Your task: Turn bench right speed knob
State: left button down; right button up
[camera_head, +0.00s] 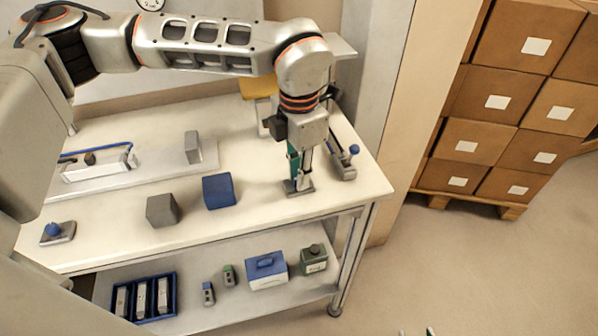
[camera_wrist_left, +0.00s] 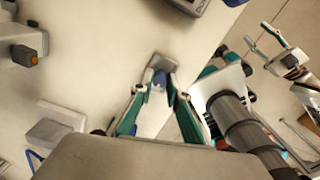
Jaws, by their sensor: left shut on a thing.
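The right speed knob (camera_wrist_left: 158,78) is blue and sits on a small grey base plate (camera_head: 299,188) near the bench's right end. My left gripper (camera_head: 298,178) points down over that plate and is shut on the knob; its fingers hide most of the knob in the head view. In the left wrist view the green-padded fingers (camera_wrist_left: 159,88) reach to either side of the knob. My right gripper (camera_head: 416,332) shows only its fingertips at the bottom edge of the head view. In the left wrist view it is open and empty (camera_wrist_left: 264,40).
A lever with a blue ball (camera_head: 354,150) stands close right of my left gripper. A blue cube (camera_head: 219,191) and a grey block (camera_head: 162,210) lie to the left. Another blue knob (camera_head: 53,230) is at the far left. Boxes (camera_head: 266,273) stand on the lower shelf.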

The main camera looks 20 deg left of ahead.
pick_arm(q)
jog(key=c, duration=2)
grip_release()
jog(key=shift+o, duration=0.2)
jog(key=shift+r, duration=0.15)
notch_tip(320, 180, up, 12)
